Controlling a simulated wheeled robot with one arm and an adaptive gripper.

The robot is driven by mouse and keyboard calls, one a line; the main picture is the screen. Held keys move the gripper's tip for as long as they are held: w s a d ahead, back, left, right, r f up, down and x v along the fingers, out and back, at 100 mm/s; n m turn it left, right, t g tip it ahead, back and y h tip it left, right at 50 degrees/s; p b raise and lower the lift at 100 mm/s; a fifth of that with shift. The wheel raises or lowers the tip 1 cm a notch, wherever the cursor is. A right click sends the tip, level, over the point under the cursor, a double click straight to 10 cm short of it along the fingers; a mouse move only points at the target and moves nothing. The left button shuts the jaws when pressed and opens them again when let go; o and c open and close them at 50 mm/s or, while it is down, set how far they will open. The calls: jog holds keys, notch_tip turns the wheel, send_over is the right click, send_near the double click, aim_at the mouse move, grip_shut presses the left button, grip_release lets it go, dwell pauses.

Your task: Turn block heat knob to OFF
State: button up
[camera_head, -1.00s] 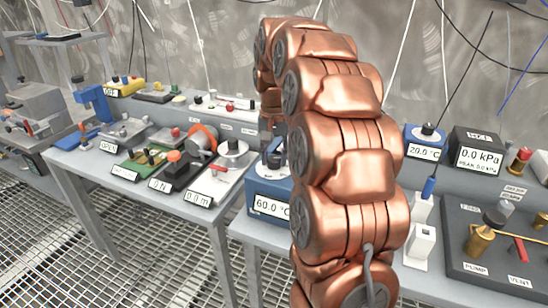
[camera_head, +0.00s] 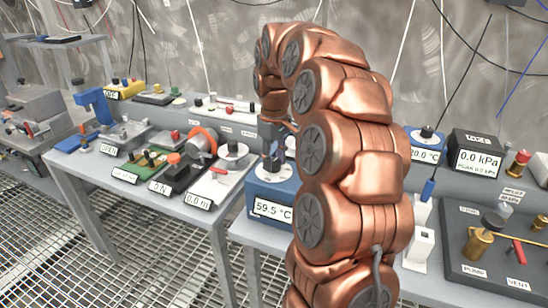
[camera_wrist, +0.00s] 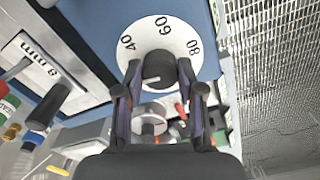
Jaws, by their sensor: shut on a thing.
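The block heater is a blue box (camera_head: 283,190) on the grey bench, its front display (camera_head: 272,208) reading 59.5 °C. In the wrist view its blue top (camera_wrist: 98,25) carries a white round dial (camera_wrist: 176,32) marked 40, 60 and 80. A dark round knob (camera_wrist: 161,68) with a short pale pointer line stands at the dial's middle. The line points to the picture's left, slightly down. My gripper (camera_wrist: 160,88) is shut on the knob, a finger at each side.
A device with a red lever and a 0.0 m display (camera_head: 198,200) stands close left of the heater. A black 0.0 kPa gauge (camera_head: 478,155) and a pump and vent panel (camera_head: 490,245) are at right, partly beyond my arm. Grating floor lies in front.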

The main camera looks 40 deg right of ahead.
aim_at(274, 161)
jog(key=shift+n, duration=0.7)
jog(key=o, duration=1.1)
jog(key=shift+o, duration=0.2)
notch_tip(274, 161, up, 12)
